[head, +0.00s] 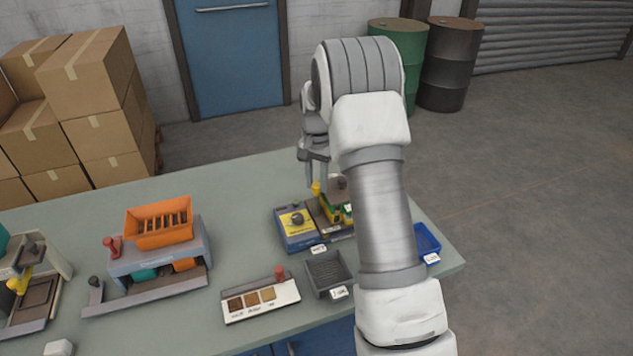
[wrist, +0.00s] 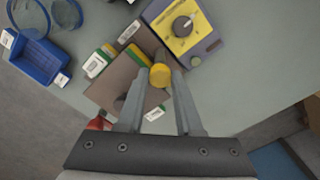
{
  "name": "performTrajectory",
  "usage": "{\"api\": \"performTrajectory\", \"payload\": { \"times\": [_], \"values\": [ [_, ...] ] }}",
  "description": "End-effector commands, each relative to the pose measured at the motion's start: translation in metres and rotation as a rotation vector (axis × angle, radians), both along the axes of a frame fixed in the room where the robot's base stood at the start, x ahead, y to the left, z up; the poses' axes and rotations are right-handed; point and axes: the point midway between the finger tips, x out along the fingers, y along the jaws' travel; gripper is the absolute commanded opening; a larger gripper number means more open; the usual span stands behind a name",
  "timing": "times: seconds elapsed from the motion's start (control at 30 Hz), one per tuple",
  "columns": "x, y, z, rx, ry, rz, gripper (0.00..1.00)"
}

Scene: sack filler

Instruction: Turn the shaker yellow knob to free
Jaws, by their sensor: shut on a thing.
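The shaker's yellow knob (wrist: 160,76) sits between the tips of my gripper (wrist: 161,82) in the wrist view. It also shows as a small yellow post (head: 316,188) in the head view. My gripper (head: 323,188) points down and is shut on the knob. The knob's markings cannot be read.
A dark grey tray (head: 327,272) and a white sample board (head: 262,298) lie in front. A blue tray (head: 427,240) is at the right edge, partly behind my arm. An orange hopper unit (head: 158,222) stands left. The bench (head: 235,190) is clear behind it.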

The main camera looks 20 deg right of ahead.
Motion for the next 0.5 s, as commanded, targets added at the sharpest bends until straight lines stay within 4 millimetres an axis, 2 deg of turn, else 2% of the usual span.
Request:
{"api": "performTrajectory", "payload": {
  "times": [0.5],
  "values": [
    [0.0008, -0.0001, 0.0015, -0.001, -0.003, 0.045, 0.0]
  ]
}}
